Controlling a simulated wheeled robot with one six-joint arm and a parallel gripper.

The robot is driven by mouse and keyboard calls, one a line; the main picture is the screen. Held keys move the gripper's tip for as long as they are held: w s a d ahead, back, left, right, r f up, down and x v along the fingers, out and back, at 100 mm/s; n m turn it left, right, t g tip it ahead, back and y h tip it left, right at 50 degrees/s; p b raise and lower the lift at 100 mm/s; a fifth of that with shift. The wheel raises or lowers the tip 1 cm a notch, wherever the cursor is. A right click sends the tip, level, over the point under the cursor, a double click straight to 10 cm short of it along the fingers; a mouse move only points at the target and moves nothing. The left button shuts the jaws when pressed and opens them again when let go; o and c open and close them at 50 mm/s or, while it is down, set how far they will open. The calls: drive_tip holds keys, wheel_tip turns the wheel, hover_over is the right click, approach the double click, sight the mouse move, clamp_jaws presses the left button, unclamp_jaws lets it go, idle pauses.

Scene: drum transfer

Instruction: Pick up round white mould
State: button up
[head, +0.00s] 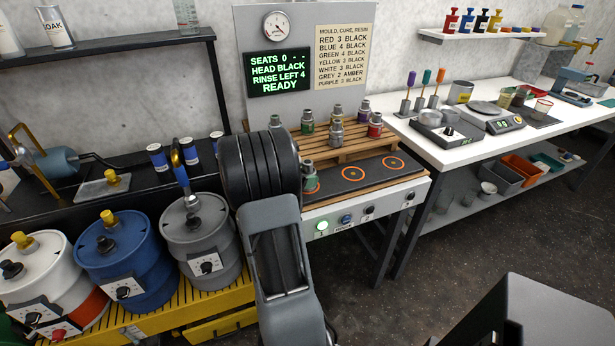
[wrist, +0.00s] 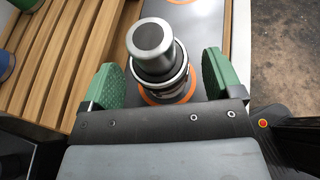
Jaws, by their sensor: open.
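My gripper (wrist: 160,80) is open, with one green pad on each side of the mould and a gap visible at both sides. In the head view the same mould (head: 308,167) shows at the left seat, partly hidden by my arm, with a green pad beside it.
Several other moulds, including a red-banded one (head: 375,126), stand on the slatted wooden rack (head: 352,148) behind. Two orange-ringed seats on the dark plate (head: 372,170) are empty. A white bench (head: 465,140) with scales is to the right; drums (head: 120,255) are at left.

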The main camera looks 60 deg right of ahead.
drive_tip(key=shift+x, duration=0.95)
drive_tip(key=shift+c, duration=0.4)
drive_tip(key=c, duration=1)
drive_tip(key=shift+c, duration=0.6)
drive_tip(key=shift+r, duration=0.1)
